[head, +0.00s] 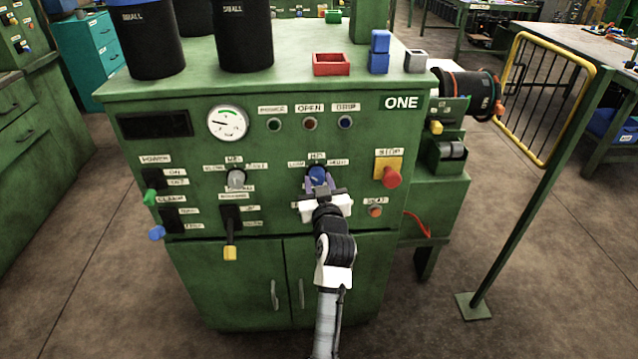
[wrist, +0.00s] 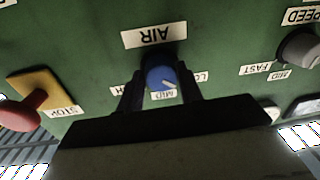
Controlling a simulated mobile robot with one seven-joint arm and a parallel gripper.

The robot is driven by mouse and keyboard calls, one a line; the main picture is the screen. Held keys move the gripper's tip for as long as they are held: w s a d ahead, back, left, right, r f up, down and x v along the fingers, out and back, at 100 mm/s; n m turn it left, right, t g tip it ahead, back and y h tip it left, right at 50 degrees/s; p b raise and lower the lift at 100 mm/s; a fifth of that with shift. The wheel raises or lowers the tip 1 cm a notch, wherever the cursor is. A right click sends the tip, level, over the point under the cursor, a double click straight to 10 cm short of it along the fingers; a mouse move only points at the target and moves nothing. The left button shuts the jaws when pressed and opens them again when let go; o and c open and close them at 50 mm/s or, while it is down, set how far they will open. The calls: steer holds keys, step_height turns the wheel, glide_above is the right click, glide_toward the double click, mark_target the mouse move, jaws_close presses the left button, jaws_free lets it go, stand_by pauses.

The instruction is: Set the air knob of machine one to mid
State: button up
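Machine one is the green cabinet marked ONE (head: 401,102). Its blue air knob (head: 317,175) is on the front panel, left of the red stop button (head: 391,178). My gripper (head: 319,186) reaches the knob from below. In the wrist view, which is upside down, the blue knob (wrist: 160,77) sits between the two dark fingers of my gripper (wrist: 162,80), one on each side with no clear gap. The knob's white pointer mark is between the MID label (wrist: 163,95) and the partly hidden low label (wrist: 202,77). A finger partly covers the high label.
The grey speed knob (head: 236,178) is left of the air knob. A yellow-tipped lever (head: 230,252) hangs lower left, and an orange reset button (head: 376,211) is close to my gripper's right. A yellow barred gate (head: 548,95) stands to the right.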

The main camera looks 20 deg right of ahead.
steer(key=c, duration=0.3)
steer(key=shift+m, duration=0.3)
steer(key=m, duration=0.4)
steer(key=shift+a, duration=0.1)
steer(key=shift+m+t+h+p, duration=0.35)
steer(key=shift+m+p, duration=0.55)
steer(key=shift+m, duration=1.9)
steer(key=o, duration=1)
